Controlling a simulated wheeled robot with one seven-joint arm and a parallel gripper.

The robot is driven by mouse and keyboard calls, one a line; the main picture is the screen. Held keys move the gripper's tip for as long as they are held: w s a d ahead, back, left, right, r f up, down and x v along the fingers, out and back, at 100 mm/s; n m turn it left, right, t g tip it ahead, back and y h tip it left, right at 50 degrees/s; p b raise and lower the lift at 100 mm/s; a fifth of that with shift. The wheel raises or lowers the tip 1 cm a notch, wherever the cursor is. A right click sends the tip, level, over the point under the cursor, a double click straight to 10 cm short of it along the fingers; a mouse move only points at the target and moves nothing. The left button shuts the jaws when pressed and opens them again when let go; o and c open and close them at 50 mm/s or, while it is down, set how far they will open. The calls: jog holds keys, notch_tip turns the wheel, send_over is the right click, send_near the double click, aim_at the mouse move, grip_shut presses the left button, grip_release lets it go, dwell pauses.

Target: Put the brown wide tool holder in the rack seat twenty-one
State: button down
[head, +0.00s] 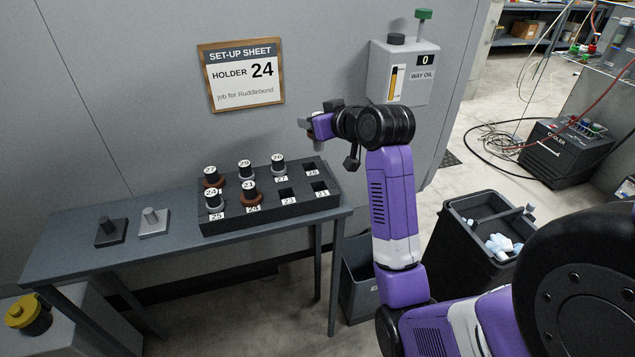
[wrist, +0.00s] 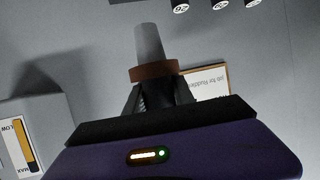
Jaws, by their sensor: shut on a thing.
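My gripper (head: 318,127) is shut on a brown-flanged tool holder (wrist: 153,71), held in the air above the back of the rack. In the wrist view its grey taper points away from my jaws. Its other end is hidden between the fingers (wrist: 160,95). In the head view the held holder is small and mostly hidden by my gripper. The black rack (head: 268,207) stands on the table. The seat whose label appears to read 21 (head: 319,187) is an empty square hole at the front right.
Several numbered holders fill the rack's left part, including a brown-flanged one (head: 251,197). Two more seats at right are empty. Two small blocks (head: 153,222) sit on the grey table (head: 75,240). A set-up sheet (head: 241,74) reads holder 24. The way oil box (head: 404,72) hangs behind my arm.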

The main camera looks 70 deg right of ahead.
aim_at(314, 181)
notch_tip(314, 181, down, 16)
jog(key=shift+r, duration=0.25)
jog(key=shift+f, duration=0.15)
jog(key=c, duration=1.1)
grip_release()
jog(key=shift+f, duration=0.1)
